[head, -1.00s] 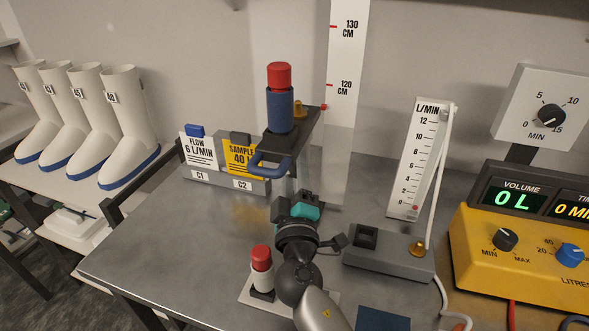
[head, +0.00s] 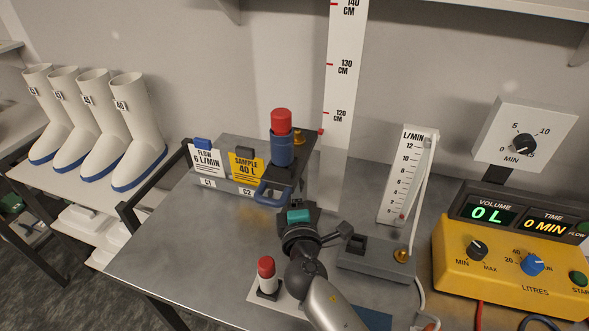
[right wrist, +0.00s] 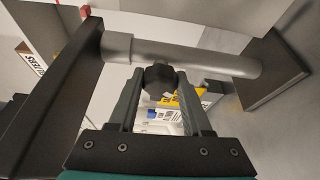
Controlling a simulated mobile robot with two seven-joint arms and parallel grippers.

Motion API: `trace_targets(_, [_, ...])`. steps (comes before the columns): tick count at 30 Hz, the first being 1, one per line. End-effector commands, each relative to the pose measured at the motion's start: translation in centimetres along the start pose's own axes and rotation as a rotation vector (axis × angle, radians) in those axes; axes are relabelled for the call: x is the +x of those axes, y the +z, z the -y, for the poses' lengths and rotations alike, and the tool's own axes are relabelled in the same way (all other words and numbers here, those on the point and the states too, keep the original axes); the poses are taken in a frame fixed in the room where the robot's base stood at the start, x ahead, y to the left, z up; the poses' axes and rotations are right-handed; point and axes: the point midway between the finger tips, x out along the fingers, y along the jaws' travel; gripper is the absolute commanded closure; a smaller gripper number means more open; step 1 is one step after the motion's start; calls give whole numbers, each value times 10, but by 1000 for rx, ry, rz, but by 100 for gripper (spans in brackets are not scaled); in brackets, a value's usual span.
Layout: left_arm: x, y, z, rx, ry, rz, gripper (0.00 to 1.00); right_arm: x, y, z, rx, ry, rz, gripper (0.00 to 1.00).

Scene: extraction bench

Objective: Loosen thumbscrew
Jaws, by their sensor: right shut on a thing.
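The thumbscrew (right wrist: 160,80) is a small black knob on the grey post (right wrist: 200,58) in the right wrist view. My right gripper (right wrist: 160,84) has one dark finger on each side of it and is shut on it. In the head view my right gripper (head: 298,208) is low in front of the dark bracket (head: 298,172), and the thumbscrew is hidden there. My left gripper is not in view.
A flow gauge (head: 405,175) on a grey base and a yellow control box (head: 452,250) stand to the right. A red-capped white container (head: 266,268) stands beside my arm. Card holders (head: 225,188) are left of the bracket. The bench's left part is bare.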

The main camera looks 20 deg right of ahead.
Motion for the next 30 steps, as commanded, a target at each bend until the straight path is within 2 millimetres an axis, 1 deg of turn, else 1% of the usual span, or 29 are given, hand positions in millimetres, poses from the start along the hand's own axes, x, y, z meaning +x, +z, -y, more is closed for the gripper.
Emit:
trace_targets(1, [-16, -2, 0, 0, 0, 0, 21, 0, 1, -8, -42, -18, 1, 100])
trace_targets(3, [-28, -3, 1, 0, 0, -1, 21, 0, 1, -8, -101, -43, 2, 100])
trace_targets(9, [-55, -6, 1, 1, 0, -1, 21, 0, 1, -7, -258, -106, 1, 100])
trace_targets(12, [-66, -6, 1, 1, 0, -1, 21, 1, 1, -7, -323, -133, 2, 100])
trace_targets(15, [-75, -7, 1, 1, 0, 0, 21, 1, 1, -6, -377, -156, 2, 100])
trace_targets(21, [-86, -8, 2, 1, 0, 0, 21, 1, 0, -4, -453, -187, 2, 100])
trace_targets(30, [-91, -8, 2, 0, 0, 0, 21, 1, 0, -2, -494, -203, 3, 100])
